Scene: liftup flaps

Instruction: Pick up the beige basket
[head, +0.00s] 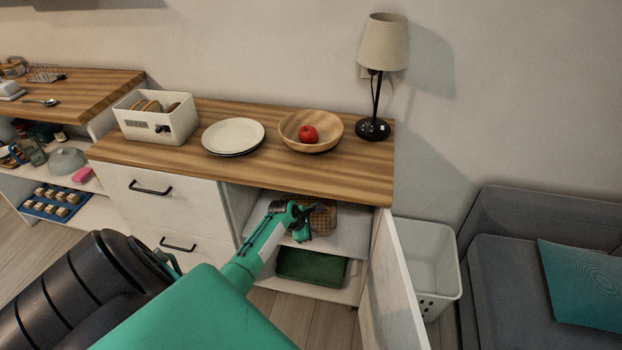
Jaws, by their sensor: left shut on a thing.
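The beige basket (325,220) sits on the upper shelf inside the open cabinet compartment, under the wooden counter. It has a woven look, and its left part is hidden behind my gripper. My left gripper (312,212) reaches into the compartment and is shut on the near left side of the basket; the fingertips are small and hard to make out. The basket appears to be at shelf height; whether it touches the shelf cannot be told. My right gripper does not show.
The cabinet door (395,285) stands open at the right of the compartment. A green tray (311,266) lies on the lower shelf. Plates (233,135), a wooden bowl (326,146) and a lamp (383,50) stand on the counter. A white bin (428,262) is right of the door.

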